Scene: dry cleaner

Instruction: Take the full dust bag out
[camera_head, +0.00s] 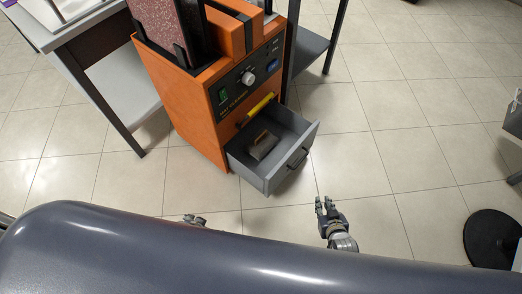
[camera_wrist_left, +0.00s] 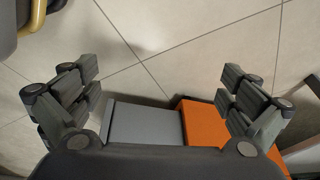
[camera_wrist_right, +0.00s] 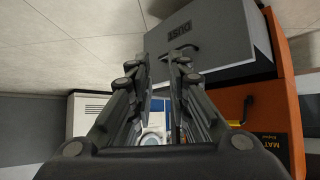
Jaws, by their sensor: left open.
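The dust bag (camera_head: 261,148), a dark grey-brown block with a tan strip on top, lies inside the pulled-out grey drawer (camera_head: 291,171) of the orange machine (camera_head: 193,107). The drawer also shows in the right wrist view (camera_wrist_right: 225,30), its front marked DUST; the bag is hidden there. My right gripper (camera_head: 324,203) is just in front of and right of the drawer, its fingers a narrow gap apart and empty, not touching the handle. My left gripper (camera_head: 191,218) is mostly hidden behind my body in the head view. In the left wrist view it (camera_wrist_left: 158,85) is wide open and empty.
A yellow bar (camera_head: 260,105) sits on the machine above the drawer. A table (camera_head: 110,35) stands to the left and a dark frame with a shelf (camera_head: 309,47) to the right. A round black base (camera_head: 491,238) stands on the floor far right. The floor (camera_head: 385,150) between is clear.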

